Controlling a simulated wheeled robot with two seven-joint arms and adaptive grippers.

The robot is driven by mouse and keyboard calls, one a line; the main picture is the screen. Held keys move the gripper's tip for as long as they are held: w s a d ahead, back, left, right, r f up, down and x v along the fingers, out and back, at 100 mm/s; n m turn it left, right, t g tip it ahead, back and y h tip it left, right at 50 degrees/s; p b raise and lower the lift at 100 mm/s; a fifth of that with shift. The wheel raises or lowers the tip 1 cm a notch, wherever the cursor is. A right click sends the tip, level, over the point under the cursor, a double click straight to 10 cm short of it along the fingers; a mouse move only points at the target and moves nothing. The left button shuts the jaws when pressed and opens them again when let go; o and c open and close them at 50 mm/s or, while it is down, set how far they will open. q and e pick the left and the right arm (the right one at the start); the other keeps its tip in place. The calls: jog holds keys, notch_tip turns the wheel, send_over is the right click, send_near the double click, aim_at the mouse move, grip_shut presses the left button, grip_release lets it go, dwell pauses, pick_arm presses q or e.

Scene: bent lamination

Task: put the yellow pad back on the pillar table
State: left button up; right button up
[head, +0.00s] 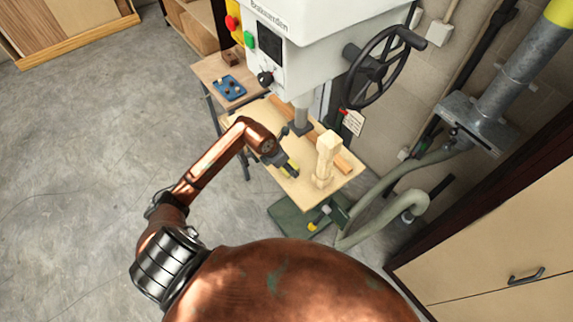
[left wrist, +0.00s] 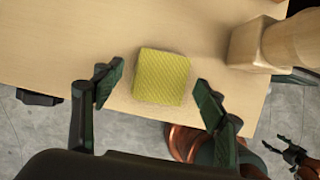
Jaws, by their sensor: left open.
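The yellow pad (left wrist: 160,77) lies flat on the pale wooden top (left wrist: 60,35) of the pillar drill's table, close to its near edge, in the left wrist view. In the head view the pad (head: 291,167) is partly covered by my left gripper (head: 284,163). In the left wrist view my left gripper (left wrist: 157,92) is open, with one finger on each side of the pad and a gap to both. A dark gripper, seemingly my right one (left wrist: 283,151), shows low at the right of that view, beyond the table edge; its opening is unclear.
A turned pale wooden post (head: 326,160) stands on the table to the right of the pad. The drill head (head: 300,40) hangs above the table. A blue tray (head: 229,88) lies on a side bench. Grey hoses (head: 385,205) run at the right.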

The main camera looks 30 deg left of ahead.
pick_arm(q)
jog(key=b+v, duration=0.2)
jog(key=v, duration=1)
jog(key=shift+b, duration=0.3)
